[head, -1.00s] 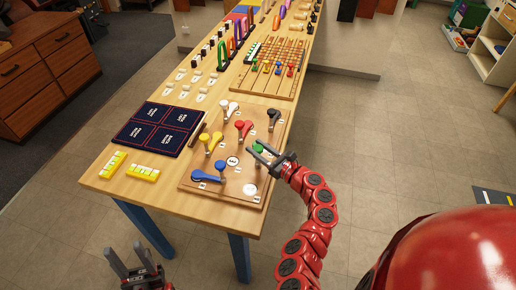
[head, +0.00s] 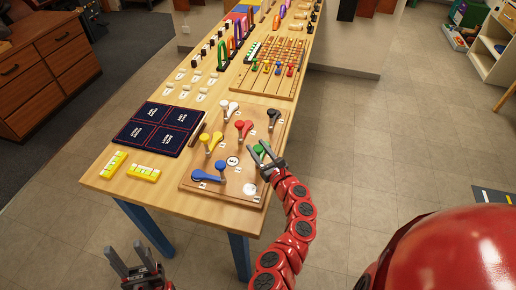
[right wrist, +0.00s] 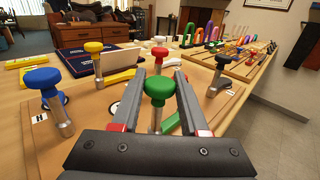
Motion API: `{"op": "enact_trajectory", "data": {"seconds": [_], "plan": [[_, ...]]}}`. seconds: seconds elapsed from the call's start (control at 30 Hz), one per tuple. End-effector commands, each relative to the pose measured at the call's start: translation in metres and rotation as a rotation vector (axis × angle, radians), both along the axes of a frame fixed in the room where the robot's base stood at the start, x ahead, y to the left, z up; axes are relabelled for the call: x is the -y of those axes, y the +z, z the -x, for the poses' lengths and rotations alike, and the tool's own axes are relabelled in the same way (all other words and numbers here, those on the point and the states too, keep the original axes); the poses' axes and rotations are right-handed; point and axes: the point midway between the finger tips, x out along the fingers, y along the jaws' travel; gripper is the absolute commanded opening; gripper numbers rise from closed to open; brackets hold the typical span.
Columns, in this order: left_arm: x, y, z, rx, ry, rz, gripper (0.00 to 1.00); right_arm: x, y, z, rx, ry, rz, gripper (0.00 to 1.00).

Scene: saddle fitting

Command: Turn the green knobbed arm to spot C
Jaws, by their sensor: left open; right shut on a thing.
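The green knobbed arm (head: 265,149) is at the right side of the wooden board (head: 215,189) in the head view, partly hidden by my right gripper. In the right wrist view its green knob (right wrist: 158,84) stands upright on a metal post between my fingers. My right gripper (head: 259,149) is shut on this knobbed arm. A white disc (head: 249,189) lies near the board's front right corner, and another white disc (head: 232,161) near its middle. I cannot read which spot is C. My left gripper (head: 132,262) is open and empty, off the table at the lower left.
Blue (head: 208,175), yellow (head: 211,143), red (head: 243,129), white (head: 229,110) and black (head: 273,118) knobbed arms share the board. A dark panel (head: 158,129) and yellow blocks (head: 145,173) lie left of it.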

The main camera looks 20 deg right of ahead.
Motion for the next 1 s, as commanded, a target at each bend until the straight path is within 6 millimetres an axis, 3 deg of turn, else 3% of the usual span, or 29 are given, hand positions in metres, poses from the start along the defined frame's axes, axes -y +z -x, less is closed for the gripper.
{"op": "enact_trajectory", "data": {"seconds": [0.23, 0.27, 0.4, 0.77, 1.0], "plan": [[0.000, 0.000, 0.000, 0.000, 0.000, 0.000, 0.50, 0.001, 0.001, 0.000, 0.002, -0.004, 0.001, 0.00], [0.000, 0.000, 0.000, 0.000, 0.000, 0.000, 0.50, 0.001, 0.001, 0.000, 0.002, -0.004, 0.001, 0.46], [0.000, 0.000, 0.000, 0.000, 0.000, 0.000, 0.50, 0.001, 0.001, 0.000, 0.002, -0.003, 0.001, 0.71], [0.000, -0.001, 0.000, 0.000, 0.000, 0.000, 0.50, 0.000, 0.000, 0.002, 0.001, -0.002, 0.000, 0.72], [0.000, -0.009, 0.000, 0.000, 0.000, 0.000, 0.50, 0.005, -0.003, 0.029, -0.001, -0.004, -0.002, 0.72]]}}
